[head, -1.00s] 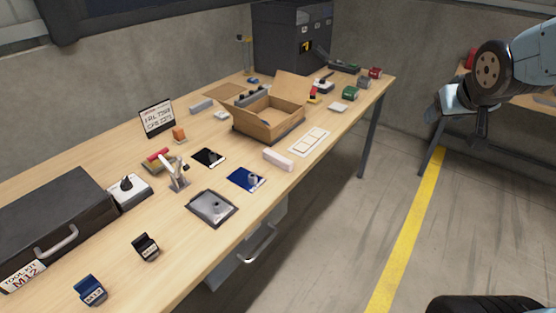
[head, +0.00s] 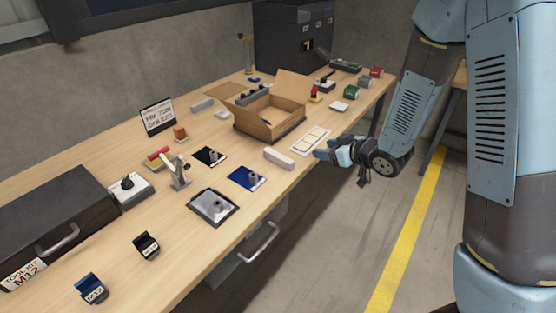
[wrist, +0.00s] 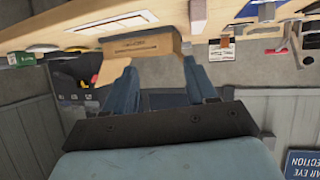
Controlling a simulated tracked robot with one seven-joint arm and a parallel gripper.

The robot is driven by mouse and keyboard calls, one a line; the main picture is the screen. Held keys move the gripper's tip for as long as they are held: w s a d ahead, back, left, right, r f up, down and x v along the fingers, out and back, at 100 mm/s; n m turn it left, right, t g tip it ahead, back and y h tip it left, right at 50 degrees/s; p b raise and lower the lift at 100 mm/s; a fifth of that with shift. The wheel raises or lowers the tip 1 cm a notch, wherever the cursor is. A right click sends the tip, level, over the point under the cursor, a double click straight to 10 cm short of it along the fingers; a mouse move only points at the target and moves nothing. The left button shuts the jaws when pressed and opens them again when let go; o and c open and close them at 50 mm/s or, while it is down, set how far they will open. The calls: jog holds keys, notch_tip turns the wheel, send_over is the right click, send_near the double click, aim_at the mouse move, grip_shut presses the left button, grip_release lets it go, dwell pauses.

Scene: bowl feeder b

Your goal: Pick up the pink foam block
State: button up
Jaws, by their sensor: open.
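The pink foam block (head: 279,158) is a pale pink bar lying near the front edge of the wooden table, between the white panel and the blue pad. In the wrist view the block (wrist: 198,14) shows at the top, right of centre. My gripper (head: 322,152) is at the table's front edge, to the right of the block and apart from it. In the wrist view my two blue fingers (wrist: 163,78) are spread with nothing between them. The block lies outside the gap.
A cardboard box (head: 248,124) stands open behind the block. A white panel (head: 308,140) lies close to my gripper. A blue pad (head: 240,177) with a grey knob lies left of the block. A drawer handle (head: 262,245) is below the table edge.

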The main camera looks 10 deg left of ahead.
aim_at(284, 158)
jog(key=a+f, duration=0.2)
jog(key=a, duration=0.1)
jog(key=a+f+g+y, duration=0.1)
jog(key=a+f, duration=0.1)
jog(key=a, duration=0.2)
jog(key=a+f+n+y, duration=0.1)
jog(key=a+f, duration=0.1)
jog(key=a, duration=0.1)
jog(key=shift+w+a+f+g, duration=0.2)
jog(key=shift+a+f+g, duration=0.1)
jog(key=shift+g, duration=0.1)
jog(key=shift+r+x, duration=0.2)
jog(key=shift+x, duration=2.4)
jog(key=shift+a, duration=0.1)
jog(key=c, duration=1)
